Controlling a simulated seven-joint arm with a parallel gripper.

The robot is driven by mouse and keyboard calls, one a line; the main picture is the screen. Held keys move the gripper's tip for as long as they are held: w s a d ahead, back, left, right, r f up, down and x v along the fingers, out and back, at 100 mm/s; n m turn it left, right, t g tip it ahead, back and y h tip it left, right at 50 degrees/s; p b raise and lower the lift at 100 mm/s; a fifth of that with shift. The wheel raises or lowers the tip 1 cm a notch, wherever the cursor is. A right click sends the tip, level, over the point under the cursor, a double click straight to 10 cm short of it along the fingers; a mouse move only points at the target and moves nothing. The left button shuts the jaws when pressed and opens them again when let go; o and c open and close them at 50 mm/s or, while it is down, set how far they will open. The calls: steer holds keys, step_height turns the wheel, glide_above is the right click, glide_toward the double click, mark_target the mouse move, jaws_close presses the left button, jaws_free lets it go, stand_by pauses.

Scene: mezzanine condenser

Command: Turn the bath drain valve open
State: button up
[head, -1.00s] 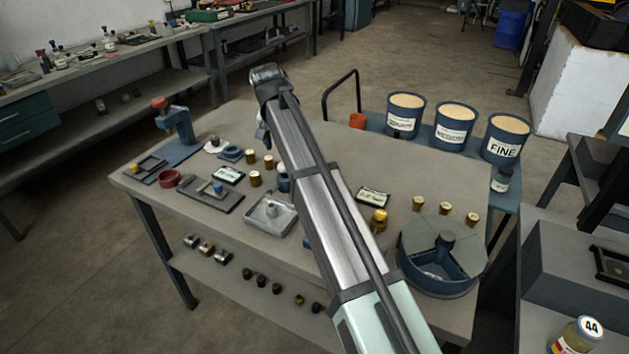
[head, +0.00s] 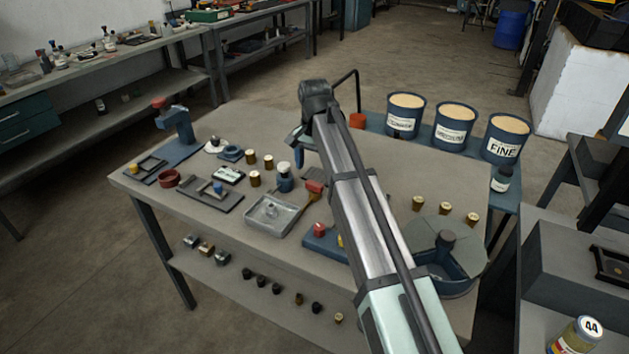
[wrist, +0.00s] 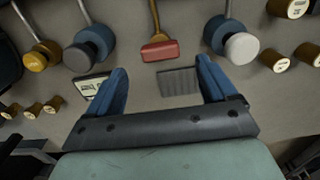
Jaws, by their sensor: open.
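My gripper (head: 300,140) is open and empty above the bench's far side; in the wrist view its two blue fingers (wrist: 162,78) stand apart with nothing between them. A red block with a tan handle (wrist: 160,50) lies ahead of the fingers; it also shows in the head view (head: 314,187). A blue cylinder with a white cap (wrist: 242,48) is to its right in the wrist view, and one with a grey cap (wrist: 80,58) is to its left. A round blue basin (head: 462,286) is at the bench's right. I cannot tell which part is the drain valve.
A metal tray (head: 253,222), a blue block with a red top (head: 318,241) and several brass-coloured pieces (head: 418,203) crowd the bench (head: 215,235). Labelled buckets (head: 455,130) stand behind it. The far middle of the bench has bare room.

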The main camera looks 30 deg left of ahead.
mark_target(315, 183)
steer(key=shift+f, duration=2.85)
steer(key=c, duration=1.1)
